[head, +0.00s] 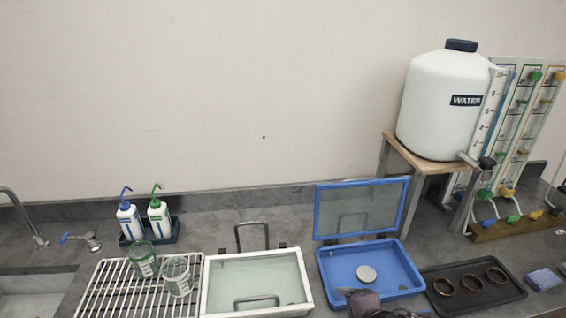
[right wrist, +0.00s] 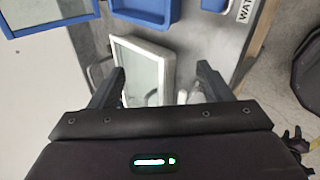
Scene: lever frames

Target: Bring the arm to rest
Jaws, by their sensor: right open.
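My right gripper (right wrist: 160,68) shows in the right wrist view with its two dark fingers spread apart and nothing held between them. Behind the fingers lies a white-framed box (right wrist: 163,55). In the head view a dark purple part of my right arm (head: 366,303) reaches in at the bottom edge, over the front rim of the blue tray. The fingertips cannot be made out there.
The white box (head: 208,290) has a glass top and handle. The blue tray (head: 330,280) has its lid (head: 362,208) raised and a pale disc inside. Nearby are a wire rack (head: 110,285) with beakers, a dark tray (head: 470,308) with rings, and a water tank (head: 435,110) on a stand.

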